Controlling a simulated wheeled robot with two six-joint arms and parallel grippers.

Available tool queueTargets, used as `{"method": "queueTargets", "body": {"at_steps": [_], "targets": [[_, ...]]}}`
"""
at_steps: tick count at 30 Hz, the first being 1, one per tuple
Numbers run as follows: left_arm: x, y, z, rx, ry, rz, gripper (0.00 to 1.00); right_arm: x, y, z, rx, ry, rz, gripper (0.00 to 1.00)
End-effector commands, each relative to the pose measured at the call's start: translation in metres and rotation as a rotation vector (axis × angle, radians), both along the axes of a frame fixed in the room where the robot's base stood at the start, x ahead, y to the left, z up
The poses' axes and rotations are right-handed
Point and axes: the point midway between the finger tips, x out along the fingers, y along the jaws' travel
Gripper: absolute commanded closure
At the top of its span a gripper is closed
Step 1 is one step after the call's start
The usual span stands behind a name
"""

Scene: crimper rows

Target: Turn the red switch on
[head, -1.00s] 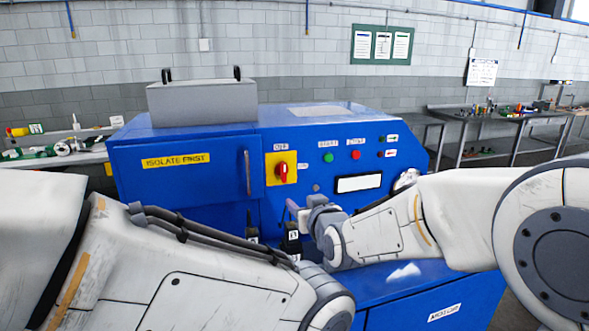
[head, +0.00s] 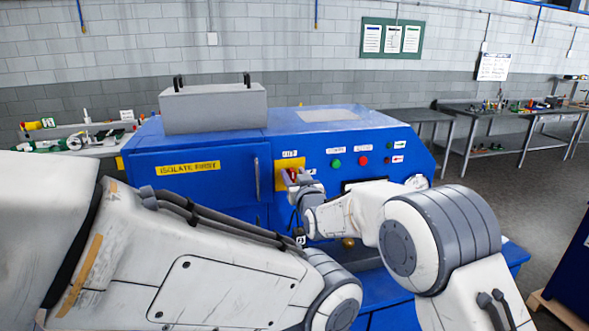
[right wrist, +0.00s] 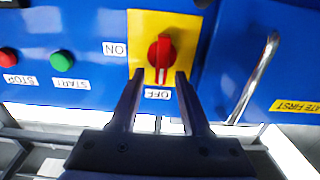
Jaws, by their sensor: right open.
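The red switch (head: 289,176) is a rotary knob on a yellow plate on the front of the blue machine. In the right wrist view, which looks upside down, the red switch (right wrist: 161,52) has its handle lined up with the OFF label (right wrist: 158,94); the ON label (right wrist: 115,49) is off to one side. My right gripper (head: 298,182) is close in front of the switch in the head view. In the right wrist view my right gripper (right wrist: 157,78) is open, its fingers apart either side of the handle's end; contact is unclear. My left gripper is largely hidden beyond my left arm.
Green start button (right wrist: 62,62) and red stop button (right wrist: 8,58) sit beside the switch. A door handle (right wrist: 255,78) projects on the other side. A grey box (head: 213,108) stands on the machine. Benches (head: 500,118) stand at the far right.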

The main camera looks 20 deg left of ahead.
Motion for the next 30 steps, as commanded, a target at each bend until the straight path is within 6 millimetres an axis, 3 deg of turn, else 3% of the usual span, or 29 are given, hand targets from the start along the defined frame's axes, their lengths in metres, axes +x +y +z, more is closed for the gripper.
{"method": "queueTargets", "body": {"at_steps": [11, 12, 15, 23, 30], "targets": [[0.000, 0.000, 0.002, 0.000, 0.000, -0.001, 1.00, 0.004, 0.003, -0.001, 0.000, 0.000, 0.000, 0.53], [0.000, 0.000, 0.002, 0.000, 0.000, -0.001, 1.00, 0.004, 0.003, -0.001, 0.000, 0.000, 0.000, 0.68], [0.000, 0.000, 0.002, 0.000, 0.000, -0.001, 1.00, 0.004, 0.003, 0.000, 0.000, 0.000, 0.000, 1.00], [0.000, 0.000, 0.000, 0.000, 0.000, 0.000, 1.00, 0.004, 0.001, -0.001, 0.007, 0.004, -0.002, 1.00], [0.000, 0.000, -0.020, 0.000, 0.000, 0.001, 1.00, 0.005, 0.000, -0.004, 0.071, 0.045, -0.002, 1.00]]}}
